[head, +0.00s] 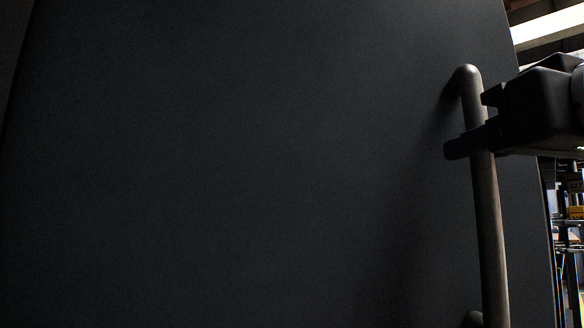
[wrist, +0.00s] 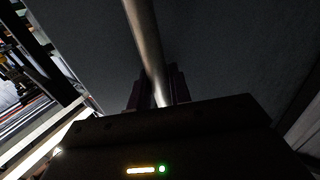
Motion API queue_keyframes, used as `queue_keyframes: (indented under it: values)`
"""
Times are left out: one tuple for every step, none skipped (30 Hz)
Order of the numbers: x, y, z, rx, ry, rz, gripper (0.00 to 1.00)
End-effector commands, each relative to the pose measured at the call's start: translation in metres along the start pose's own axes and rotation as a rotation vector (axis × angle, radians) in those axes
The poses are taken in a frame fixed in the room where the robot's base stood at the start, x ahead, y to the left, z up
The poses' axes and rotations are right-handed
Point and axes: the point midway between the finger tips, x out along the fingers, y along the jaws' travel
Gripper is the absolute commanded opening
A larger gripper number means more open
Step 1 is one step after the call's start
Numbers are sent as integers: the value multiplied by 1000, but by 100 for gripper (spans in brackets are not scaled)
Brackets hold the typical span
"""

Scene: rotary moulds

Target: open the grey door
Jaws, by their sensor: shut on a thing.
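The dark grey door (head: 240,160) fills most of the head view. A long grey bar handle (head: 487,220) stands upright near its right edge, bent in toward the door at its top and lower ends. My gripper (head: 476,122) reaches in from the right and is shut on the upper part of the handle. In the wrist view the handle (wrist: 143,30) runs down between the two fingers (wrist: 158,88), with the door (wrist: 215,50) behind it. The exact contact of the fingertips is dark and partly hidden.
Past the door's right edge, the head view shows a bright strip overhead (head: 548,28) and a rack-like structure with a yellow part (head: 575,212). The wrist view shows similar clutter (wrist: 20,75) at the left.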

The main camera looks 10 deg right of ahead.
Motion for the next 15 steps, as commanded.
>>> queue_keyframes:
  values:
    - [-8,-8,-3,-4,11,-10,0]
    - [-11,-10,-3,-4,11,-10,0]
    - [-15,-11,-3,-3,11,-10,0]
    - [-17,-12,-3,-2,11,-11,0]
    - [-20,-13,-3,-2,11,-11,0]
    - [-22,-14,-2,-1,11,-10,0]
    - [-23,-15,-2,-1,10,-10,0]
    - [-24,-15,-2,-1,10,-10,0]
    - [-25,-15,-2,-1,10,-9,0]
    - [-25,-16,-2,-1,10,-9,0]
    - [-25,-16,-2,-1,9,-9,0]
    - [-26,-15,-2,0,9,-8,0]
    - [-26,-15,-2,0,9,-8,0]
    - [-26,-15,-2,0,9,-8,0]
    - [-25,-15,-2,0,9,-8,0]
